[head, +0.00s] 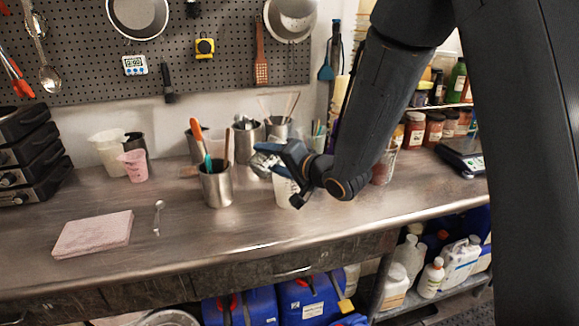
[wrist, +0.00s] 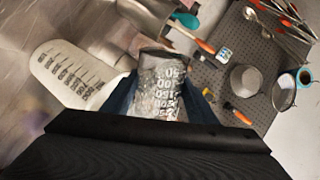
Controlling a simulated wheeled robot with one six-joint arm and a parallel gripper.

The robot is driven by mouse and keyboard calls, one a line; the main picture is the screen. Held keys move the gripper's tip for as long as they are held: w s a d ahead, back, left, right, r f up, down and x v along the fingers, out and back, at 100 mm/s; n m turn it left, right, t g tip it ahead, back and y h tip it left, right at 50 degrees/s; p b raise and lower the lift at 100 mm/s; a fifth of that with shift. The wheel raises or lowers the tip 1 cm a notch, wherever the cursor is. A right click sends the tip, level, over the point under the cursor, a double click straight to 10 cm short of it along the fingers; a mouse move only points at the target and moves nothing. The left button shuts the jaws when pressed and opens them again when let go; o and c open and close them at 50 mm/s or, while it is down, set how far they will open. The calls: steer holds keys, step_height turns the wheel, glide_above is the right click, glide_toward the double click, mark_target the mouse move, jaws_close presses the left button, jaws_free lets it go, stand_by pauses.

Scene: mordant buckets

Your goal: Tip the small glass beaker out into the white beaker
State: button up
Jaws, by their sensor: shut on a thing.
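My gripper (head: 280,158) is shut on the small glass beaker (wrist: 163,88), which has white graduation marks. In the wrist view a finger lies on each side of the beaker. In the head view the glass beaker (head: 265,162) is tipped well over on its side, above the workbench. The white beaker (head: 285,192) stands on the bench just below my gripper, partly hidden by it. In the wrist view the white beaker (wrist: 72,76), with dark graduation marks, is left of the glass one. I cannot tell whether anything is flowing out.
A steel pot with tools (head: 216,186) stands left of the white beaker, and more steel pots are behind. A pink cloth (head: 93,233) and a small spoon (head: 158,216) lie on the left. A scale (head: 462,158) is at far right. The bench front is mostly clear.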

steer(key=shift+f+m, duration=0.15)
steer(key=shift+m, duration=0.25)
steer(key=shift+w+d+p, duration=0.2)
steer(key=shift+p, duration=0.1)
steer(key=shift+w+d+r+m+g+y+p, duration=0.3)
steer(key=shift+w+d+r+m+g+p, duration=0.2)
steer(key=shift+m, duration=0.2)
stand_by(0.4)
steer(key=shift+w+d+r+m+p, duration=0.15)
steer(key=shift+r+m+p, duration=0.35)
steer(key=shift+p, duration=1.2)
steer(key=shift+w+d+f+m+g+y+p, duration=0.2)
steer(key=shift+w+f+m+g+y+p, duration=0.15)
steer(key=shift+f+m+p, duration=0.55)
steer(key=shift+w+d+r+m+g+y+p, duration=0.25)
steer(key=shift+r+m+p, duration=0.3)
steer(key=shift+p, duration=0.65)
steer(key=shift+w+d+r+m+g+y+p, duration=0.1)
steer(key=shift+w+d+r+m+y+p, duration=0.15)
steer(key=shift+m+p, duration=0.75)
steer(key=shift+w+d+r+m+y+p, duration=0.25)
steer(key=shift+w+d+m+p, duration=0.1)
steer(key=shift+w+m+p, duration=0.15)
stand_by(0.9)
